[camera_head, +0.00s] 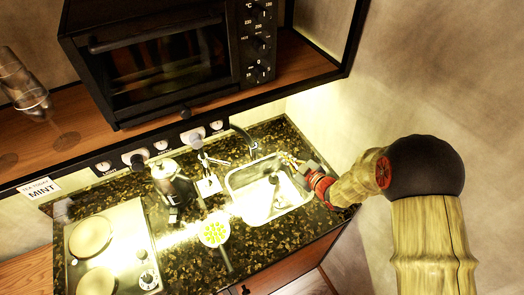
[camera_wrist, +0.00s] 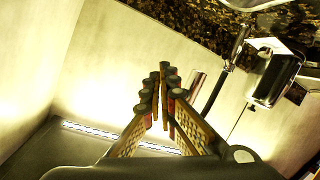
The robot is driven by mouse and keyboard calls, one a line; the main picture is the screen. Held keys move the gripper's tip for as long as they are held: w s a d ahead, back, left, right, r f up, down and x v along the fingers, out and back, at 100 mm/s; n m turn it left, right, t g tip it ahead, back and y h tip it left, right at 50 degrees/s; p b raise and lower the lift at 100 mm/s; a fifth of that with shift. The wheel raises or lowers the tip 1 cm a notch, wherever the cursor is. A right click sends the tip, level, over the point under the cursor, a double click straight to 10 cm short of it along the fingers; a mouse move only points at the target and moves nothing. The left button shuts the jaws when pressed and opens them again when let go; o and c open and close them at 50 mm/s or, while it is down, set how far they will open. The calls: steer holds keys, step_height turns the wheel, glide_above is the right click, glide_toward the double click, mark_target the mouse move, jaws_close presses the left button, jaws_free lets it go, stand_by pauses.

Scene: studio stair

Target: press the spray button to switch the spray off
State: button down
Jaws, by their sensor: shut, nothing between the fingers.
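My gripper (camera_head: 289,162) reaches over the right part of the sink (camera_head: 236,197) in the head view. In the wrist view my gripper (camera_wrist: 163,88) is shut and empty, with its fingertips together in front of pale sink walls. A shiny metal fitting (camera_wrist: 275,80), perhaps the spray head, is to the right of the fingertips, apart from them. A dark faucet (camera_head: 245,138) curves at the sink's back edge. I cannot make out the spray button or any water clearly in either view.
A black oven (camera_head: 165,60) is on the shelf above. The wall is close on the right.

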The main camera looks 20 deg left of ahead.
steer(key=shift+s+a+b, duration=0.2)
steer(key=shift+a+b, duration=0.1)
steer(key=shift+a, duration=0.7)
steer(key=shift+s+a+b, duration=0.15)
steer(key=shift+a+b, duration=0.1)
steer(key=shift+a, duration=0.7)
steer(key=shift+s+a+b, duration=0.1)
steer(key=shift+a+b, duration=0.3)
steer(key=shift+a+b, duration=0.3)
steer(key=shift+a, duration=0.2)
stand_by(0.7)
steer(key=shift+d, duration=0.9)
steer(key=shift+w+d, duration=0.25)
steer(key=shift+d, duration=1)
steer(key=shift+w+d, duration=0.25)
steer(key=shift+d, duration=1)
